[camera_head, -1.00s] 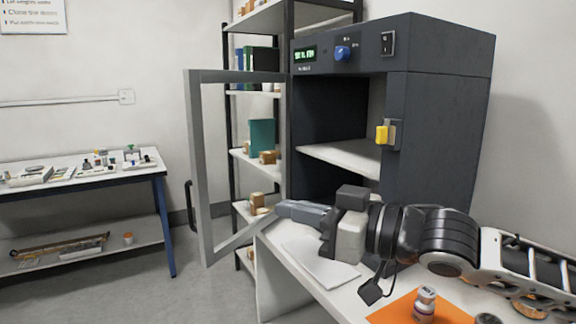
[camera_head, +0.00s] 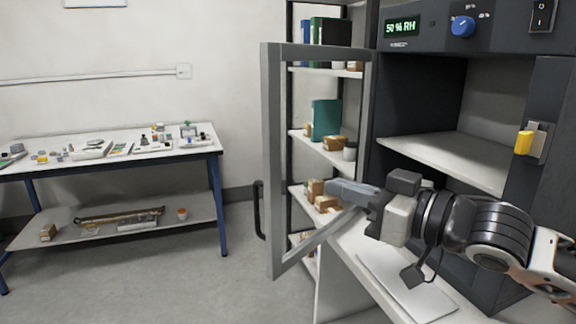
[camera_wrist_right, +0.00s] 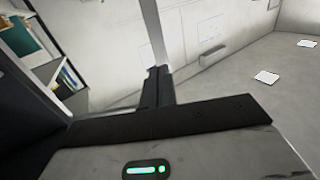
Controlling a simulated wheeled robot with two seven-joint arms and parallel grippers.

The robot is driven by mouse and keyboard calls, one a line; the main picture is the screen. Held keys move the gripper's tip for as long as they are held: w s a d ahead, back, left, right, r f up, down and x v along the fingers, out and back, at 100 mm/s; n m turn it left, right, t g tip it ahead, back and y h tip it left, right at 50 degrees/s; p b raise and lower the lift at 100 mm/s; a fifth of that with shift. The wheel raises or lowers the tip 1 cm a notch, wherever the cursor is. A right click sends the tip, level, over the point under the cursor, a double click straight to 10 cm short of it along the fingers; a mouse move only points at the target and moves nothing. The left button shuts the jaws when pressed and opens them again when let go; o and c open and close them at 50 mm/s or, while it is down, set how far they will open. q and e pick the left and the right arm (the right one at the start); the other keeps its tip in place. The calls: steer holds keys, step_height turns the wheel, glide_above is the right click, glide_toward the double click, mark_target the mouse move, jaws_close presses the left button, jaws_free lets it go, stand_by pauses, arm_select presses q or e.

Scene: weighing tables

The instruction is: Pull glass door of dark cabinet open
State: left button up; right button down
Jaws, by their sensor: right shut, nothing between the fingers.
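The dark cabinet (camera_head: 520,225) stands at the right, its front open onto a pale inner shelf. Its glass door (camera_head: 271,150), a grey frame around a clear pane, stands swung wide out to the left. A black handle (camera_head: 259,210) is on the door's outer face. My right gripper (camera_head: 335,188) is shut and empty at the inner side of the door, low down; I cannot tell whether it touches the frame. In the right wrist view the closed fingers (camera_wrist_right: 157,82) point at an upright frame bar (camera_wrist_right: 153,30). My left gripper is out of view.
A yellow latch piece (camera_head: 523,143) sits on the cabinet's right front edge. The cabinet is on a white table (camera_head: 345,250) with a pale sheet (camera_head: 405,285). Shelving (camera_head: 310,135) stands behind the door. A side table (camera_head: 110,160) is at the left; the floor between is clear.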

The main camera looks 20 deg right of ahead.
steer(key=p, duration=0.3)
glide_toward(274, 166)
steer(key=x, duration=0.5)
steer(key=shift+w+a+r, duration=0.1)
steer(key=shift+a, duration=0.05)
steer(key=shift+w+a, duration=0.3)
steer(key=shift+w, duration=0.25)
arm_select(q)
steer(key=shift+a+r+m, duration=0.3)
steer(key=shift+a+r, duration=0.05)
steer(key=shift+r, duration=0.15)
arm_select(e)
steer(key=shift+w, duration=0.1)
steer(key=shift+a, duration=0.1)
